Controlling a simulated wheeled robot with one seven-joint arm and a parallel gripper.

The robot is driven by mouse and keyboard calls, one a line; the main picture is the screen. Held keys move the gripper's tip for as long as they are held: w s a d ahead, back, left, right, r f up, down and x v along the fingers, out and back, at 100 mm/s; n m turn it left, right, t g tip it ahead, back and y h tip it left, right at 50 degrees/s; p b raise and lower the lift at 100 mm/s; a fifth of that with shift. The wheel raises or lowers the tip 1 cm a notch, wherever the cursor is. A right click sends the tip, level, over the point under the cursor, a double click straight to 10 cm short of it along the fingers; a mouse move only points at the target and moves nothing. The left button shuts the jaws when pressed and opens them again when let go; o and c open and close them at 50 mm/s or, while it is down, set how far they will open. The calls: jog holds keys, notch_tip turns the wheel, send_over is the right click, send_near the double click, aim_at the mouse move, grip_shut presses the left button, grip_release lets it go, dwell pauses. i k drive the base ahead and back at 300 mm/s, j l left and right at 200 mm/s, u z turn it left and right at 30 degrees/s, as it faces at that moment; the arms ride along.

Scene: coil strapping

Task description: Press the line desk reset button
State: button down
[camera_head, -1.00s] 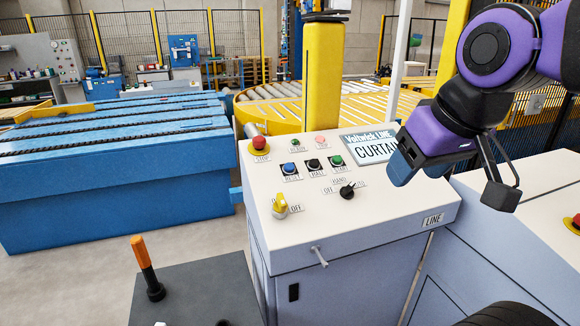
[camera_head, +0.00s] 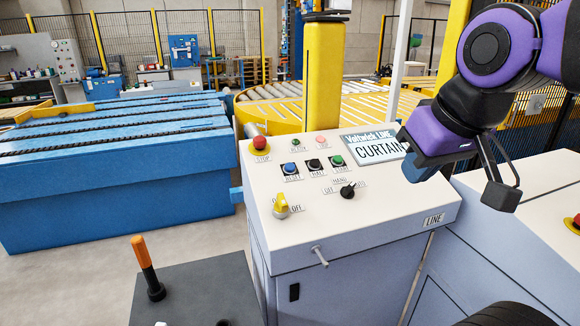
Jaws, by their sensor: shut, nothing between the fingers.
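The line desk (camera_head: 380,213) is a pale cabinet with a sloped top in the middle of the view. Its reset button (camera_head: 290,168) is blue, in a dark square surround at the left of a row of three, with a small label below it. My purple wrist covers the right end of the "CURTAIN" sign (camera_head: 377,149).
Beside the reset button are a black button (camera_head: 314,163) and a green button (camera_head: 337,160). A red stop button (camera_head: 260,144), a yellow switch (camera_head: 281,205) and a black knob (camera_head: 347,191) surround them. A yellow post (camera_head: 323,85) stands behind. An orange-handled lever (camera_head: 146,262) stands front left.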

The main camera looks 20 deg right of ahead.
aim_at(289, 167)
jog(key=j+z, duration=1.15)
